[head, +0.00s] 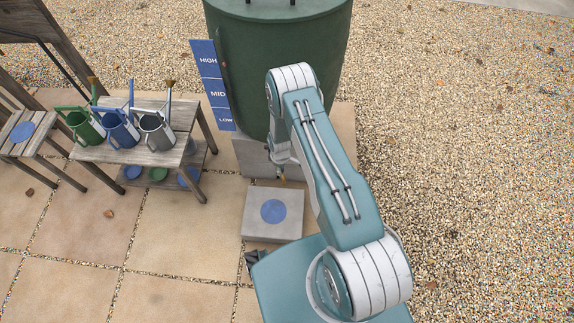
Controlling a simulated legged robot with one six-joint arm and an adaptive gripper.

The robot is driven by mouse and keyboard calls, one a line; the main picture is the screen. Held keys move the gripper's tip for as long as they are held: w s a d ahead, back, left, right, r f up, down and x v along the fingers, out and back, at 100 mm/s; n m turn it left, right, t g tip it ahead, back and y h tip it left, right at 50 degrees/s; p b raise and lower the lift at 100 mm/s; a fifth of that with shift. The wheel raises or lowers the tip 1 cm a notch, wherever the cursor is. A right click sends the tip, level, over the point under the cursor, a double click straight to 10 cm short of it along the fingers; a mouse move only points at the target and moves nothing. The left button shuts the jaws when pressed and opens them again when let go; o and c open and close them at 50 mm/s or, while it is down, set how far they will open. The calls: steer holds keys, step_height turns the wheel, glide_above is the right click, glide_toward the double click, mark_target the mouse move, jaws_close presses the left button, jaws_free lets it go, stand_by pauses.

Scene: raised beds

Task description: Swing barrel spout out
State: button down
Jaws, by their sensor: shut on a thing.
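The green barrel (235,75) stands at the top middle on a grey block. Its spout (282,178) shows only as a small brass-coloured bit low at the barrel's front, above a paving block with a blue disc. My gripper (281,158) is at the spout and shut on it. My own arm hides most of the gripper and the spout's root, so the spout's exact angle cannot be told.
A blue level board marked HIGH, MID, LOW (213,88) stands at the barrel's left. A wooden bench (95,155) holds green, blue and grey watering cans. A low block (258,228) with a blue disc (273,211) lies below the spout. Gravel at right is clear.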

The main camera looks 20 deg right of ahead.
steer(key=shift+w+a+m, duration=0.2)
steer(key=shift+a+m, duration=0.85)
steer(key=shift+m, duration=0.55)
steer(key=shift+w+a+m, duration=0.15)
steer(key=shift+a+m, duration=0.9)
steer(key=shift+m, duration=0.55)
steer(key=shift+c, duration=2.1)
jaws_free()
steer(key=shift+a, duration=0.1)
step_height(320, 180, up, 12)
